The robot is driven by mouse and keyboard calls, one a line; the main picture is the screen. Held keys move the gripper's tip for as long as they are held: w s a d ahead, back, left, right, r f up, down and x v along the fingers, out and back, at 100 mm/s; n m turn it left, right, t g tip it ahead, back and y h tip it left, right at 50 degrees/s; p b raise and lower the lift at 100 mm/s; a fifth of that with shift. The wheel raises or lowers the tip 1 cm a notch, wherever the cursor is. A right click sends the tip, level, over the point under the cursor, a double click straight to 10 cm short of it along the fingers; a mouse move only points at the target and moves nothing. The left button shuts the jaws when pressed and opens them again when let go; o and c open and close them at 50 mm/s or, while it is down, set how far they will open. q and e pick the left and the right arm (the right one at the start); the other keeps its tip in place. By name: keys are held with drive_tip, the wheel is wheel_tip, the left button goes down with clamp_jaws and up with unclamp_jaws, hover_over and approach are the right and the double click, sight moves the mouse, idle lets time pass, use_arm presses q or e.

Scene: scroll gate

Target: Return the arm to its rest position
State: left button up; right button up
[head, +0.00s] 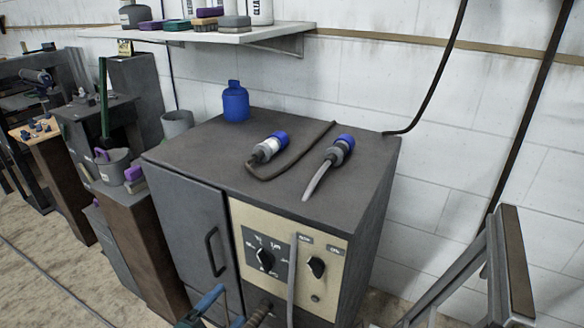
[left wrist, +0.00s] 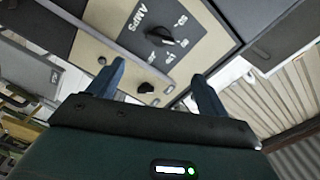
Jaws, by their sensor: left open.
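My left gripper (head: 226,304) is at the bottom edge of the head view, low in front of the grey cabinet (head: 240,150). Its blue fingers are apart in the left wrist view (left wrist: 158,76), with nothing between them. Beyond them is the cabinet's beige control panel (head: 285,255) with black knobs, which also shows in the left wrist view (left wrist: 205,22). I cannot tell how far the fingertips are from the panel. Most of my left arm is hidden. My right gripper does not show.
Two blue-ended connectors (head: 268,147) (head: 340,150) with cables and a blue bottle (head: 235,103) are on the cabinet top. A cable (head: 292,275) hangs across the panel. A door handle (head: 214,252) sticks out left of it. A metal frame (head: 508,262) stands at right.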

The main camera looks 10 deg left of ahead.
use_arm(q)
drive_tip(key=s+d+r+n+g+y+p, duration=0.2)
drive_tip(key=s+d+r+n+g+p, duration=0.4)
drive_tip(key=s+r+n+p, duration=0.4)
drive_tip(key=shift+s+n+y+p, duration=0.4)
drive_tip(key=shift+s+n+p, duration=0.7)
drive_tip(key=shift+n+p, duration=1.2)
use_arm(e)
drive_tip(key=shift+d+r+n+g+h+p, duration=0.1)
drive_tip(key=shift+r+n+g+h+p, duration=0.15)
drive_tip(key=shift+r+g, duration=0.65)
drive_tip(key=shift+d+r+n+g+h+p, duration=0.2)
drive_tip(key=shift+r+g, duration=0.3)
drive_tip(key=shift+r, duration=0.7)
use_arm(q)
drive_tip(key=shift+d+m, duration=0.1)
drive_tip(key=shift+m, duration=0.3)
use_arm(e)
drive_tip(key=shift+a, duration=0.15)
